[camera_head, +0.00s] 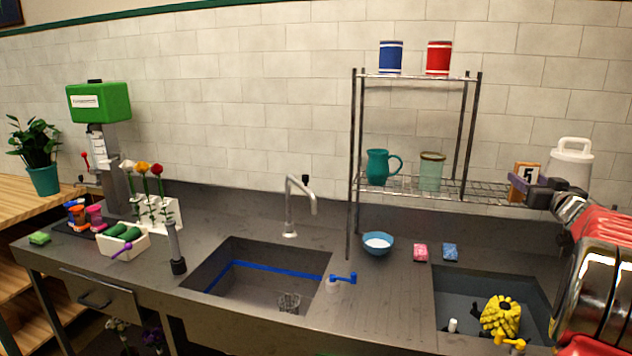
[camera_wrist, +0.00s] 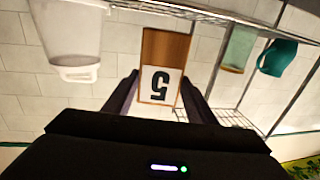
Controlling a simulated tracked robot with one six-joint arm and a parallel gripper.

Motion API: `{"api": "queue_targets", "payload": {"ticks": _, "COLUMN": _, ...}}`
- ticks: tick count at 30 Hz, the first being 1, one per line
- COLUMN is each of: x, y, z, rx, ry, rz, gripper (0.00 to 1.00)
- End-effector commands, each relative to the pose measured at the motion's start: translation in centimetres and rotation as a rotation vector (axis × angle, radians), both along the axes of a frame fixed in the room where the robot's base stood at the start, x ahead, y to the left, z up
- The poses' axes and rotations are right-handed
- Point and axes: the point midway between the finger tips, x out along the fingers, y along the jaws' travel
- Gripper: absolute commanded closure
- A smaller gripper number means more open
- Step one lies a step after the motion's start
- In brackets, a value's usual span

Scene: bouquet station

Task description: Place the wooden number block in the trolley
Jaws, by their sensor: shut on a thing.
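The wooden number block (camera_head: 519,190) is orange-brown with a white face and a black 5. It is at the right end of the wire shelf in the head view. My gripper (camera_head: 527,184) is shut on it there. In the wrist view the block (camera_wrist: 165,50) sits between the two dark fingers of my gripper (camera_wrist: 157,90), with its 5 upside down. I cannot tell whether the block still touches the shelf. No trolley can be made out in either view.
A white jug (camera_head: 570,163) stands close right of the block. The wire rack (camera_head: 462,188) holds a teal pitcher (camera_head: 377,167) and a green jar (camera_head: 431,172). Below are a blue bowl (camera_head: 378,244), two sponges and a right-hand basin with yellow items (camera_head: 500,316). The left sink (camera_head: 250,280) is mostly empty.

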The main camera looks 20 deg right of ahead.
Motion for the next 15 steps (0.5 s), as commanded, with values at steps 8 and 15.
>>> {"api": "queue_targets", "payload": {"ticks": 8, "x": 3.5, "y": 7.9, "z": -5.8, "rx": 0.004, "ry": 0.002, "rz": 0.063, "gripper": 0.75}}
{"api": "queue_targets", "payload": {"ticks": 15, "x": 5.5, "y": 15.1, "z": -10.5, "rx": 0.005, "ry": 0.002, "rz": 0.081, "gripper": 0.75}}
